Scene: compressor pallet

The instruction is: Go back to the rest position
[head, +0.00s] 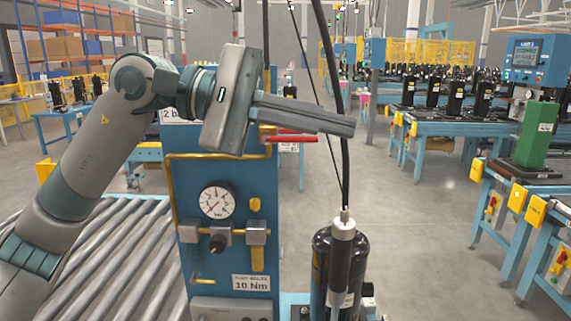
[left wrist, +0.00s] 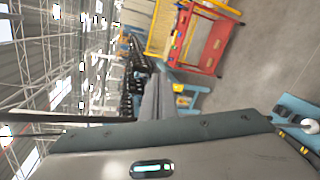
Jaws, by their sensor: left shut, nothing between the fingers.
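My left arm comes in from the left in the head view. Its gripper (head: 350,126) points right, with the fingers together and nothing between them. It is raised in front of the upper part of a blue panel (head: 222,170) and hides part of it. In the left wrist view the closed fingers (left wrist: 158,96) point away from the camera towards blurred blue benches. My right gripper is in neither view.
The panel carries a pressure gauge (head: 217,202) and a red lever (head: 292,139). A black compressor (head: 322,262) stands below right, under a hanging tool (head: 342,250) with a cable. A roller conveyor (head: 120,250) lies left. Open floor (head: 420,220) lies right, before blue benches.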

